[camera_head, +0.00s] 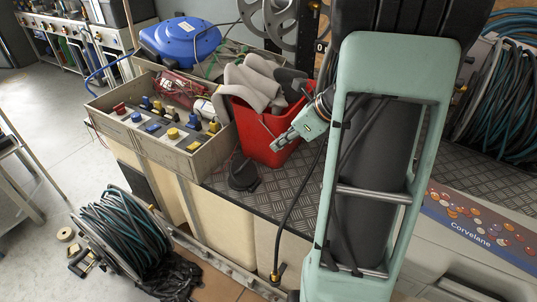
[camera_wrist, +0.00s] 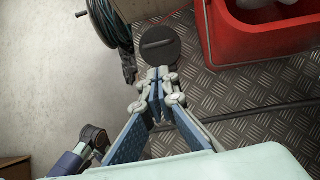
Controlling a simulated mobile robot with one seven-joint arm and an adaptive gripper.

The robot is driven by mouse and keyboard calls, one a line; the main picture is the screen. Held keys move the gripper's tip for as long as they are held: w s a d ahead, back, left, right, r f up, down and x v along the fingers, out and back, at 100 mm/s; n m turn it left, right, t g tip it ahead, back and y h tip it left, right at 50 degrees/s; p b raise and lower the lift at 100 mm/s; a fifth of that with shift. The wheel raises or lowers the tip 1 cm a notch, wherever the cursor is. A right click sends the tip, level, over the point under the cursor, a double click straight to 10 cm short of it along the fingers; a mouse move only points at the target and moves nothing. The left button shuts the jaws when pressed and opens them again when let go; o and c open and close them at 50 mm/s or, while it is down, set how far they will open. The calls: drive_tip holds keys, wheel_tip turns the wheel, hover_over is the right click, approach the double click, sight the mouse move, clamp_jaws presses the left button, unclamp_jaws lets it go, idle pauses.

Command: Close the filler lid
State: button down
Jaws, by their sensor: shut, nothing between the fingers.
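The filler lid (camera_head: 243,175) is a dark round disc at the left edge of the chequer-plate deck, left of the red bucket. In the wrist view the lid (camera_wrist: 160,40) shows a flat dark face with a bar or slot across it. I cannot tell how far it stands from its seat; the filler opening is not visible. My gripper (camera_head: 276,147) is in front of the red bucket, to the right of and above the lid in the head view. In the wrist view my gripper (camera_wrist: 158,73) has its fingertips together, empty, just below the lid's near edge in the picture.
The red bucket (camera_head: 261,134) with grey gloves stands close to my gripper. A crate (camera_head: 190,163) of fittings sits left of it. A black hose (camera_head: 292,204) crosses the deck (camera_head: 283,187). A hose reel (camera_head: 120,235) lies on the floor at lower left.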

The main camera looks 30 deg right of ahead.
drive_tip(key=b, duration=0.2)
approach(247, 163)
drive_tip(key=x, duration=0.5)
drive_tip(key=shift+b+x, duration=0.3)
drive_tip(key=shift+x, duration=0.5)
drive_tip(key=shift+f, duration=0.1)
drive_tip(key=shift+w+a+r+p, duration=0.1)
drive_tip(key=shift+r+p, duration=0.1)
drive_tip(key=shift+p, duration=0.85)
drive_tip(key=shift+f+g, duration=0.1)
drive_tip(key=shift+g, duration=0.2)
